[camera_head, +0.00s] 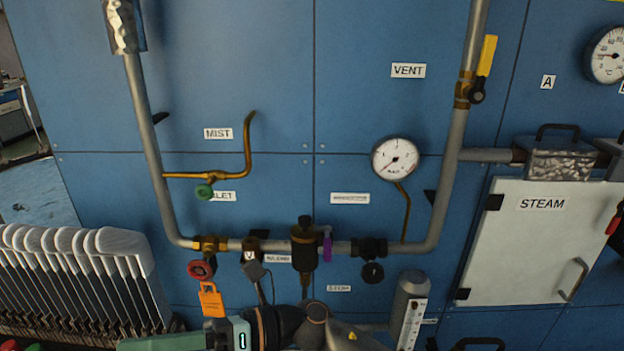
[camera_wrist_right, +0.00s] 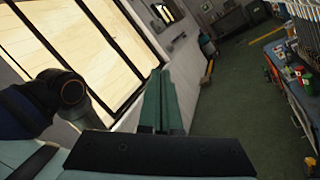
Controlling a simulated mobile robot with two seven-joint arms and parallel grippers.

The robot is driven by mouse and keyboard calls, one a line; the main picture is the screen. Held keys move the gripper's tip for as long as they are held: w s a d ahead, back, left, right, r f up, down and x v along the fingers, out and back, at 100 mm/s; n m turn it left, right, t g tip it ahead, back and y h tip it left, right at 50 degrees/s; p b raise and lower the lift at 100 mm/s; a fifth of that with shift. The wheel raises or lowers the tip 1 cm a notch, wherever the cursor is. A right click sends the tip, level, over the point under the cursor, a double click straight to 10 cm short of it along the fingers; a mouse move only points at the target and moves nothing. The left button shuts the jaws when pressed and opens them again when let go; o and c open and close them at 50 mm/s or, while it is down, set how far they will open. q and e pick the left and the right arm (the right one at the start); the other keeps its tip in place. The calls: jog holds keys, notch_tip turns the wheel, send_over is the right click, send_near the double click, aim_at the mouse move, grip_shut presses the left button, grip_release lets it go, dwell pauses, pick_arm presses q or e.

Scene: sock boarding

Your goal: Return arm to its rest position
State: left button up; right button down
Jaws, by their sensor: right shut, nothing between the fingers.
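My right gripper (camera_head: 128,345) shows at the bottom of the head view, its teal fingers pointing left. Its arm comes in from the right along the lower edge, in front of the blue panel (camera_head: 230,85). In the right wrist view the gripper's (camera_wrist_right: 161,76) two long green fingers lie together, shut, with nothing held. Part of the arm is cut off by the lower edge of the head view. My left gripper is in neither view.
A grey pipe (camera_head: 146,140) with valves runs over the panel above my right arm. An orange tag (camera_head: 211,300) hangs just above the gripper. A rack of white-topped boards (camera_head: 125,242) stands at left. A grey cylinder (camera_head: 412,287) stands near the arm. The green floor (camera_wrist_right: 225,95) is mostly clear.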

jog(key=w+d+m+t+y, duration=0.4)
jog(key=w+m+t, duration=0.2)
jog(key=m+t, duration=0.4)
jog(key=w+d+f+m+t+h, duration=0.3)
jog(key=d+f+m+t+h, duration=0.35)
jog(key=m, duration=0.55)
jog(key=w+d+f+m+t+h, duration=0.3)
jog(key=d+f+m+t+h, duration=0.35)
jog(key=m, duration=0.55)
jog(key=s+d+f+m+g+h, duration=0.3)
jog(key=s+d+f+m, duration=0.3)
jog(key=f, duration=0.7)
jog(key=s+d+f+m+g+h, duration=0.4)
jog(key=s+d+f+m, duration=0.3)
jog(key=s+d+f, duration=0.4)
jog(key=shift+d+f+h, duration=0.3)
jog(key=shift+d+f, duration=0.55)
jog(key=shift+d, duration=0.35)
